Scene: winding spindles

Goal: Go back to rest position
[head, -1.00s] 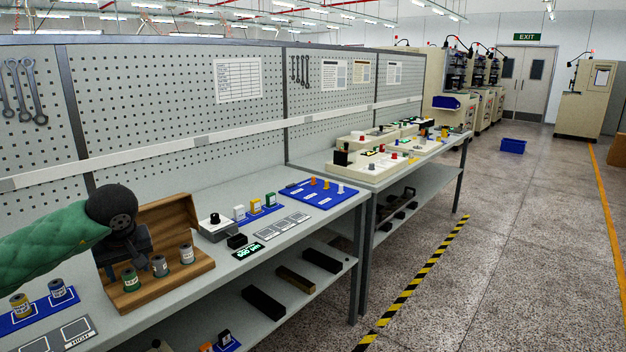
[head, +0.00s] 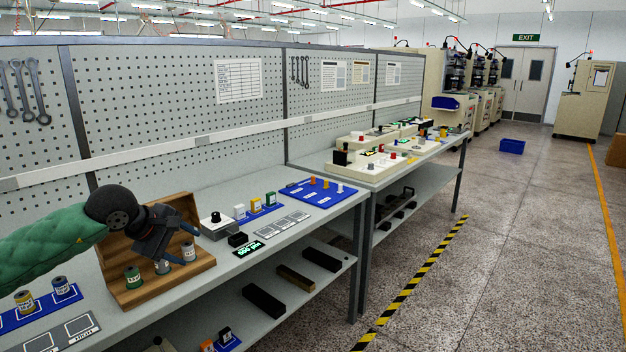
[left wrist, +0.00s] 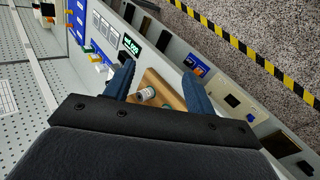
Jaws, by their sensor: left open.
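In the box a green spool (head: 133,277), a grey spool (head: 162,267) partly covered by the gripper, and another grey spool (head: 189,252) stand upright. My right gripper is not in view.
A blue mat with a yellow spool (head: 25,301) and a blue-grey spool (head: 60,288) lies left of the box. A scale with a green display (head: 248,249), small jars (head: 270,199) and a blue board (head: 322,191) are to the right. A pegboard (head: 180,120) stands behind.

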